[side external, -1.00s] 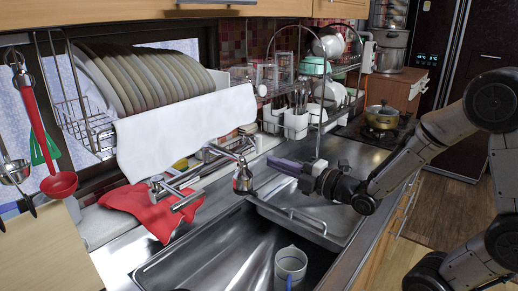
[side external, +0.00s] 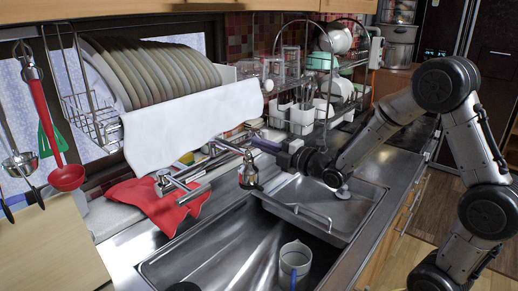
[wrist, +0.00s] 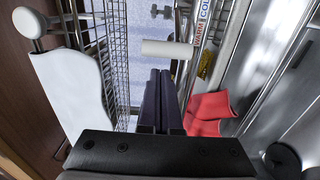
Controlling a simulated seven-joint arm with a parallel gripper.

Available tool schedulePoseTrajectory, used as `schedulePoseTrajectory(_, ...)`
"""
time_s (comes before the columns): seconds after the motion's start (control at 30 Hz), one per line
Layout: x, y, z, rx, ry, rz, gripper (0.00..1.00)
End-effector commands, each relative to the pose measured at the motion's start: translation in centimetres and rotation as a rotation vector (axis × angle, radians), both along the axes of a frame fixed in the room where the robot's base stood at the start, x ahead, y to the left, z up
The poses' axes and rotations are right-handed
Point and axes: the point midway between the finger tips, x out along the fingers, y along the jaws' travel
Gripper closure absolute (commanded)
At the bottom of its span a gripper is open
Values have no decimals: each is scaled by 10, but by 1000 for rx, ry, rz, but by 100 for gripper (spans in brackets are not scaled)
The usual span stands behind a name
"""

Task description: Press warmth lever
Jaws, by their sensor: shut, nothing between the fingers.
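The tap (side external: 190,178) is a chrome fixture on the wall side of the sink, with its spout ending in a nozzle (side external: 249,172) over the basin. In the wrist view a bar with a red and blue warm/cold label (wrist: 204,22) shows, with a pale cylinder (wrist: 167,48) beside it. I cannot tell for sure which part is the warmth lever. My gripper (side external: 257,144) has its dark purple fingers together, pointing left close to the tap's far end. In the wrist view my gripper (wrist: 160,78) is shut and empty, just below the pale cylinder; contact is not clear.
A rack of plates with a white cloth (side external: 190,125) hangs above the tap. A red cloth (side external: 160,203) lies left of it. A utensil caddy (side external: 301,118) stands behind my gripper. A mug (side external: 294,262) stands in the sink (side external: 225,250).

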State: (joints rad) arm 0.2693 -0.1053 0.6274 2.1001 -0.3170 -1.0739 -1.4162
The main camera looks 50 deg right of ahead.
Motion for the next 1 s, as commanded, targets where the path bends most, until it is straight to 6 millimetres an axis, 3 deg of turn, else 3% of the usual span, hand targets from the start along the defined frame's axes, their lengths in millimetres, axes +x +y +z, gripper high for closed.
schedulePoseTrajectory(0.2,-4,-12,0,0,1,-1,100)
schedulePoseTrajectory(1.0,-9,-19,0,0,1,54,100)
